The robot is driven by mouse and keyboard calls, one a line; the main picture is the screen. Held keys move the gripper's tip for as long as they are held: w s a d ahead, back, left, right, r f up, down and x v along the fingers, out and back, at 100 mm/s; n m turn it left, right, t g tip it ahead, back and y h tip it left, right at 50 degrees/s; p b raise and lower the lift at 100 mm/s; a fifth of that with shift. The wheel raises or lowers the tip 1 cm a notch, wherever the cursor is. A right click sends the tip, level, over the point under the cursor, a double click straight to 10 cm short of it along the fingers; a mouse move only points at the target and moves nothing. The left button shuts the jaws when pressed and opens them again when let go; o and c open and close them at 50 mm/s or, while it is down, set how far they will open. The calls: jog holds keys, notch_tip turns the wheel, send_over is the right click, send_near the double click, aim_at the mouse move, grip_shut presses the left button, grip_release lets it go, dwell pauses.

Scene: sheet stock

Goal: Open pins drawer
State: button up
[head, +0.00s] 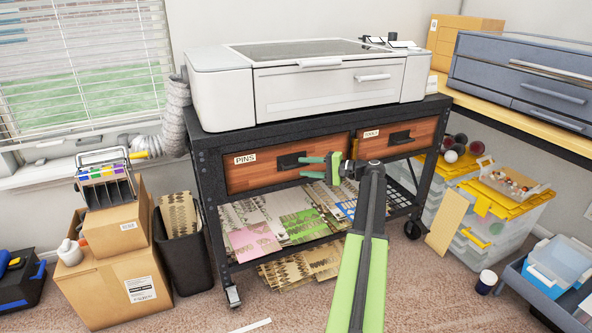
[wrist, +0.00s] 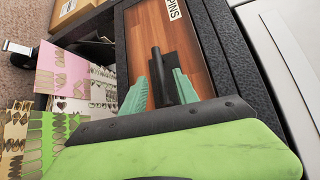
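The pins drawer (head: 262,177) has a brown wooden front with a white "PINS" label and a black handle (head: 287,161). It sits flush in the left half of the black cart and looks closed. My gripper (head: 303,167) is in front of it, at the right end of the handle. In the wrist view the two teal fingers (wrist: 160,84) are apart. The black handle (wrist: 157,62) lies between them, with a finger on each side and small gaps showing. Whether either finger touches the handle is unclear. The drawer front (wrist: 140,40) and its label also show there.
A "TOOLS" drawer (head: 376,142) sits to the right in the same cart (head: 215,230). A white machine (head: 300,88) stands on top. Patterned sheets (head: 262,238) fill the shelf below. Boxes (head: 112,275) and a dark bin (head: 185,255) stand left, yellow-lidded tubs (head: 490,225) right.

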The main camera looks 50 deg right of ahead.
aim_at(299, 166)
jog(key=x, duration=0.4)
jog(key=shift+c, duration=0.4)
grip_shut()
dwell(1.0)
